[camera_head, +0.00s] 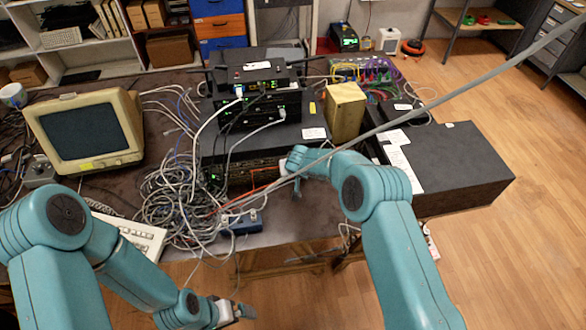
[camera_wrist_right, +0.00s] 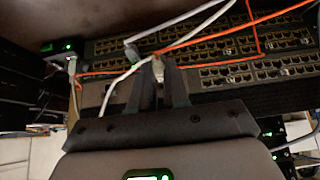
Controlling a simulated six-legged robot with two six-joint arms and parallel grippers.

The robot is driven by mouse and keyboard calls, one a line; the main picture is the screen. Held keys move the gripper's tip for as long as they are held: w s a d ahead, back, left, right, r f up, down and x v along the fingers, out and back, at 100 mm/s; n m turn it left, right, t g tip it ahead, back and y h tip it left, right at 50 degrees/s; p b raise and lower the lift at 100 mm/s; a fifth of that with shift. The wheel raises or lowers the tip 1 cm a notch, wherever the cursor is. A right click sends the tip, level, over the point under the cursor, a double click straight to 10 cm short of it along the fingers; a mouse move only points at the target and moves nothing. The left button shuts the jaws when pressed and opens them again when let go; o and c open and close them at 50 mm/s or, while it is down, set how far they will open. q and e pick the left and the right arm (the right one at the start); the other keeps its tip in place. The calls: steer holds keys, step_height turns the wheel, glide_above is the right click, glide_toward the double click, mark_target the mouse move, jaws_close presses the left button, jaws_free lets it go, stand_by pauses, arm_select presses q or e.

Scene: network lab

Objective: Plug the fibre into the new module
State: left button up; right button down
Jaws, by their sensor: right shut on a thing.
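My right gripper (camera_head: 288,168) is at the front of the dark equipment stack in the head view. In the right wrist view its fingers (camera_wrist_right: 162,82) are shut on a small pale plug (camera_wrist_right: 159,68), close to the rows of ports on a rack unit (camera_wrist_right: 213,48). Orange fibre (camera_wrist_right: 112,72) and a white cable (camera_wrist_right: 185,36) cross at the plug; which one it belongs to is unclear. Whether the plug is in a port is hidden. The new module cannot be told apart. My left gripper (camera_head: 236,311) hangs low at the front, clear of the equipment; its jaw opening is unclear.
A heap of grey cables (camera_head: 172,195) lies left of the stack. A beige monitor (camera_head: 85,128) and a keyboard (camera_head: 130,235) stand further left. A long dark box (camera_head: 450,165) lies to the right, and a grey pole-like line (camera_head: 460,85) crosses the view. A blue box (camera_head: 242,222) sits at the front edge.

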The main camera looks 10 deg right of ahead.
steer(key=shift+w, duration=0.15)
stand_by(0.4)
steer(key=c, duration=1)
jaws_free()
steer(key=shift+c, duration=0.2)
steer(key=v, duration=1.6)
steer(key=shift+r+b, duration=0.15)
steer(key=shift+b, duration=0.15)
